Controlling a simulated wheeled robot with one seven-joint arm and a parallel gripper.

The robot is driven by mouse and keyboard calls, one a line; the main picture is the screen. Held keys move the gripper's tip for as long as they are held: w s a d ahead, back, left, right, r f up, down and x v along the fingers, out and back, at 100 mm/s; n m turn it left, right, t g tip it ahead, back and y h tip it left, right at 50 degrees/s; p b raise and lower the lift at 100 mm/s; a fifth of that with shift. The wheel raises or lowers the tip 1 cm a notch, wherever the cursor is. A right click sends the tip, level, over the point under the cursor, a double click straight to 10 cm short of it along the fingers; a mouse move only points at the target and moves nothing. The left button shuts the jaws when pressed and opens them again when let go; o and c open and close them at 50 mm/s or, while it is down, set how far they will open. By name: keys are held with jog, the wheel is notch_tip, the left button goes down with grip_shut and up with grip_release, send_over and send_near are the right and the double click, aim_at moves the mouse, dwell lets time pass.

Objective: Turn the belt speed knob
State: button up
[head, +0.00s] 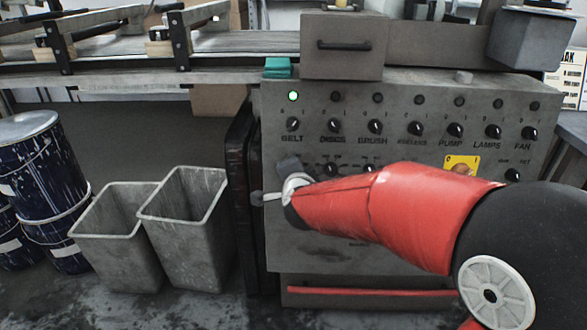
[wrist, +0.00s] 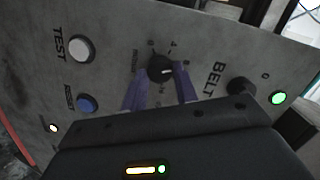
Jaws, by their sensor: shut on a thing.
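The belt speed knob (wrist: 160,66) is a small black dial with a pale pointer line, on the grey control panel (wrist: 120,30) in the wrist view. A ring of small marks surrounds it. My gripper (wrist: 162,76) has one purple finger on each side of the knob and is shut on it. The dark body of my gripper covers the lower part of the wrist view. In the head view my red arm reaches to the left side of the panel (head: 400,258), and my gripper's body hides the knob.
In the wrist view, the black BELT switch (wrist: 240,90), a lit green lamp (wrist: 279,98), a white TEST button (wrist: 81,48) and a blue button (wrist: 87,102) lie close by. Grey bins (head: 190,215) and blue drums (head: 30,160) stand left of the panel.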

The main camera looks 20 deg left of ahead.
dwell(0.3)
jog(key=o, duration=1)
jog(key=shift+s, duration=0.1)
jog(key=v, duration=0.7)
jog(key=shift+s+d, duration=0.15)
jog(key=shift+s, duration=0.1)
jog(key=shift+r, duration=0.1)
